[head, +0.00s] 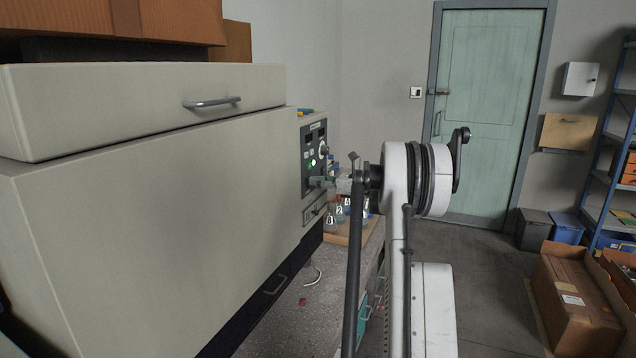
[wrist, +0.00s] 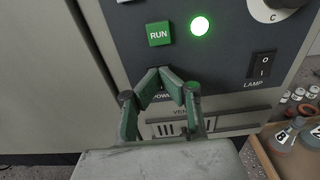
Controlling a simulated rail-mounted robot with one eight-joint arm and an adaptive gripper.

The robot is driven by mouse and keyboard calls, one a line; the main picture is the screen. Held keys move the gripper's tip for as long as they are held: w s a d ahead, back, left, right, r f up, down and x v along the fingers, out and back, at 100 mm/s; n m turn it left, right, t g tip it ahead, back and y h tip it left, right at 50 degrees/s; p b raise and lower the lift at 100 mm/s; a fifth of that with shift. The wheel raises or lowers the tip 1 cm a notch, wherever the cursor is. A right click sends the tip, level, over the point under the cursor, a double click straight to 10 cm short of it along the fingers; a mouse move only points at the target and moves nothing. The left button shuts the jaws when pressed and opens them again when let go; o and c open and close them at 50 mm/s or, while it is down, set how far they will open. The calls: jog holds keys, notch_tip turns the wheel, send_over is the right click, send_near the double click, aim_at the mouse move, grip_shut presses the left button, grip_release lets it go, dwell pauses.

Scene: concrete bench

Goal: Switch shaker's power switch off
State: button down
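The shaker (head: 170,190) is the large beige cabinet at the left in the head view. Its dark control panel (head: 313,158) is on the far end; it also shows close up in the wrist view (wrist: 215,65). My gripper (head: 322,182) is at the lower part of this panel. In the wrist view its green fingertips (wrist: 160,73) are drawn together, with nothing seen held between them. They are right in front of the partly covered POWER label. The power switch itself is hidden behind the fingers, and I cannot tell whether they touch it. A round green light (wrist: 200,26) is lit.
A green RUN button (wrist: 159,34) is just above my fingertips. A LAMP rocker switch (wrist: 262,65) and a knob (wrist: 272,6) are to the right. A wooden tray (wrist: 258,150) with labelled flasks (wrist: 284,138) stands at the lower right.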

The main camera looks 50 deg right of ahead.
jog(key=v, duration=1.4)
jog(key=shift+b, duration=0.3)
jog(key=shift+w+r, duration=0.1)
jog(key=shift+w, duration=0.05)
